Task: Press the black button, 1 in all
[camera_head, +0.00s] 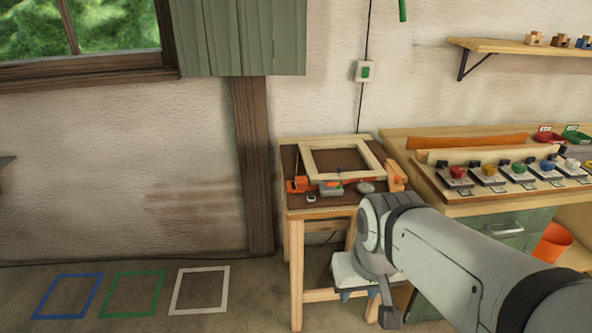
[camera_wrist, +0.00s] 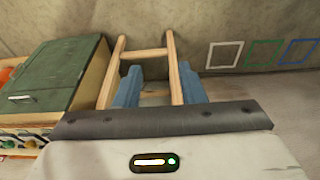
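I cannot make out a clear black button in either view. A row of coloured buttons lies on the workbench at the right: a red button (camera_head: 458,171), a yellow button (camera_head: 490,170), a green button (camera_head: 519,168), a blue button (camera_head: 547,165) and a pale one beyond. Small black parts stand behind them, too small to identify. My gripper (camera_head: 357,294) hangs low in front of the small wooden table, left of and below the buttons.
The small table (camera_head: 292,225) carries a pale wooden frame (camera_head: 343,145), an orange tool (camera_head: 297,185) and small grey items. Floor squares, including a white one (camera_head: 200,313), lie at left on free floor.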

